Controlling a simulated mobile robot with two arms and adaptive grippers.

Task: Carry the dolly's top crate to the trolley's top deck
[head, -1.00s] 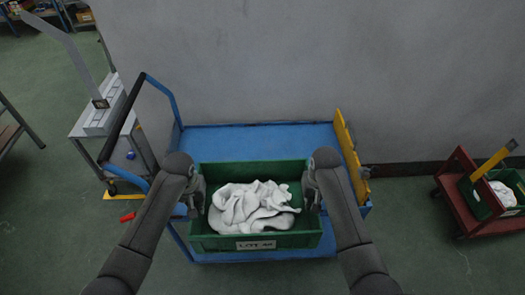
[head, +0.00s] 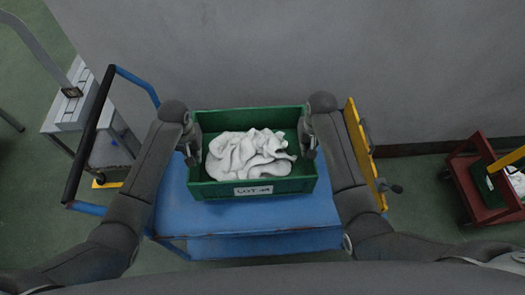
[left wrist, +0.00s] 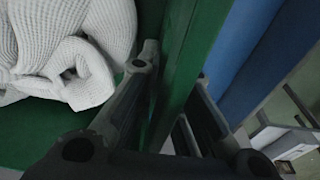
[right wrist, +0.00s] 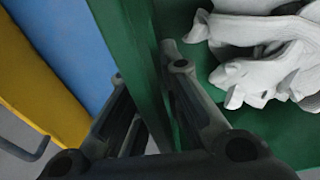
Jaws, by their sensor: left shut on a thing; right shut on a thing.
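The trolley has a black-gripped push handle (head: 92,130) at left and a yellow panel (head: 362,150) at right. A grey wall (head: 300,50) stands behind. A red dolly (head: 470,195) with another green crate (head: 487,188) is at far right.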

